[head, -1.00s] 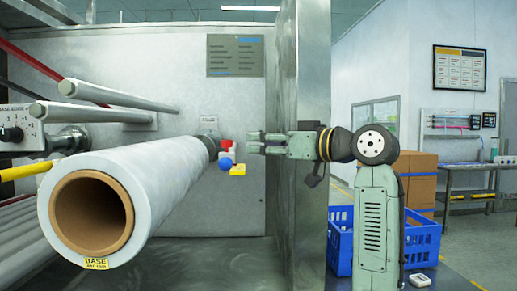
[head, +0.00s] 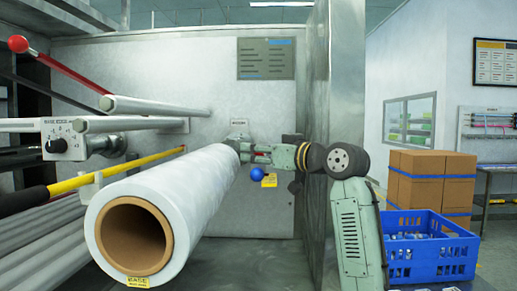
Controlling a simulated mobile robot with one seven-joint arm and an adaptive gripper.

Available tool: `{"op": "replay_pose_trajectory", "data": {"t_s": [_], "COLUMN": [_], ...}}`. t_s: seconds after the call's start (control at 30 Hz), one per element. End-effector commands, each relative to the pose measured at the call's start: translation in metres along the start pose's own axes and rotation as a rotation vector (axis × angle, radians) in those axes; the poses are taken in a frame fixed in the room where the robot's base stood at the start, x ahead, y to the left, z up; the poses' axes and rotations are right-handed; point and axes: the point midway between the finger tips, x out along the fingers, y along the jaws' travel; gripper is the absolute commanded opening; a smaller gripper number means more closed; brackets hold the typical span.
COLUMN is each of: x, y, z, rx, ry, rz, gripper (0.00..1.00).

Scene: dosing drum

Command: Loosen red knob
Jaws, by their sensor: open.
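A blue ball (head: 257,174) and a yellow tag (head: 270,180) sit just below. My gripper reaches in from the right, level, with its jaws open and its fingertips at the knob. I cannot tell whether the fingers touch it or stand around it.
A red-ended lever (head: 18,43), a dial box (head: 66,140) and several rollers (head: 150,106) are at the left. A grey metal panel (head: 340,120) stands close behind my arm. A blue crate (head: 430,255) and cardboard boxes (head: 430,180) are at the right.

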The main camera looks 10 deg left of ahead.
Motion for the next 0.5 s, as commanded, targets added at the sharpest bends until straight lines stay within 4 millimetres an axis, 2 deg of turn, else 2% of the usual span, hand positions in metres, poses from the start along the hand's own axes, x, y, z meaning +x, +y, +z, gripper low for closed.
{"op": "replay_pose_trajectory", "data": {"t_s": [0.2, 0.5], "x": [0.0003, 0.0000], "y": [0.0000, 0.0000], "z": [0.0004, 0.0002], "rx": [0.000, 0.000], "ry": [0.000, 0.000], "rz": [0.000, 0.000], "gripper": [0.43, 0.23]}}
